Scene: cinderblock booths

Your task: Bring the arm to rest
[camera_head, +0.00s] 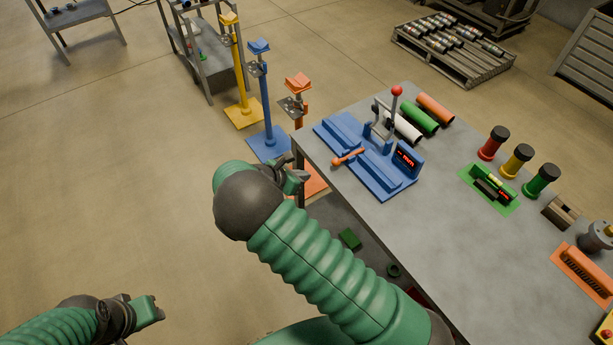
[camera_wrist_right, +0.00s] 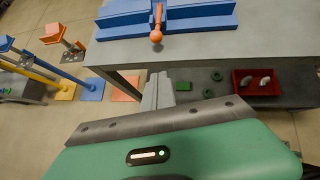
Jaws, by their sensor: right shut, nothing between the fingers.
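My right arm, green and ribbed, reaches in from the bottom of the head view and bends at a dark joint. My right gripper (camera_head: 297,180) is just off the left edge of the grey table (camera_head: 440,230), partly hidden behind the wrist. In the wrist view the right gripper (camera_wrist_right: 157,88) shows its grey fingers together, empty, in front of the table's edge. My left gripper (camera_head: 155,311) is at the bottom left of the head view, over the floor and apart from everything. Its finger opening is too small to make out.
A blue press (camera_head: 365,155) with an orange handle (camera_head: 348,157) and a red-knobbed lever stands on the table near my right gripper. Orange, blue (camera_head: 266,105) and yellow stands are beyond. A red bin (camera_wrist_right: 256,82) sits on the lower shelf. Floor at left is clear.

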